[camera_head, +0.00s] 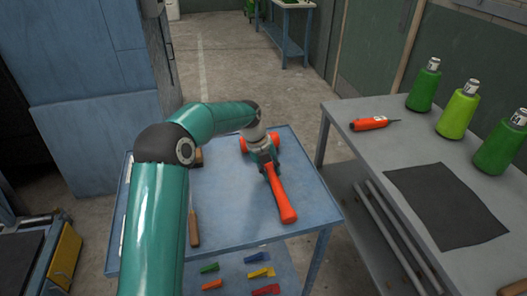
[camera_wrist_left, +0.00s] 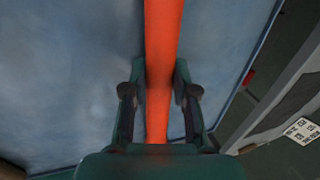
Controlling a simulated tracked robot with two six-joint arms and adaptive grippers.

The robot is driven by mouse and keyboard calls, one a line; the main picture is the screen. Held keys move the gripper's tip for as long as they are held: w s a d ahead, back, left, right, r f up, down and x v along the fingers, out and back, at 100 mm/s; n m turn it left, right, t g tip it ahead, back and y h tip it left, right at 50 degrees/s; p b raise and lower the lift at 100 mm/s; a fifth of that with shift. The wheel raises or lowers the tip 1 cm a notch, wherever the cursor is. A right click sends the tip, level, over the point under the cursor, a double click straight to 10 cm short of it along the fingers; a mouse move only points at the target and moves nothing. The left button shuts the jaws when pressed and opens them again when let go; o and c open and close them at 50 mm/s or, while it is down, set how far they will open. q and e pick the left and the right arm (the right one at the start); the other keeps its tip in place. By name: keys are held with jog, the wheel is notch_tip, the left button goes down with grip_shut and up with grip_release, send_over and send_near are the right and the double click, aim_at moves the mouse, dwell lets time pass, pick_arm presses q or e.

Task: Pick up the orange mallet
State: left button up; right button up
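The orange mallet (camera_head: 281,196) is at the right half of the blue table, its long handle toward the near side and its head (camera_head: 247,145) partly hidden by my left gripper. My left gripper (camera_head: 266,162) comes down over the handle near the head. In the left wrist view the orange handle (camera_wrist_left: 160,60) runs between the two fingers, and the fingertips (camera_wrist_left: 160,75) sit against its sides, shut on it. I cannot tell whether the mallet is clear of the table. My right gripper is not in view.
The blue table (camera_head: 225,205) also bears a wooden-handled tool (camera_head: 194,229), partly behind my arm. Several coloured pieces (camera_head: 260,272) lie on its lower shelf. The grey bench (camera_head: 385,150) at right holds green bottles (camera_head: 459,110), an orange tool (camera_head: 369,124) and a dark mat (camera_head: 445,205).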

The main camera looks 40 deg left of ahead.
pick_arm(q)
grip_shut()
jog(key=shift+w+r, duration=0.1)
jog(key=shift+r, duration=0.15)
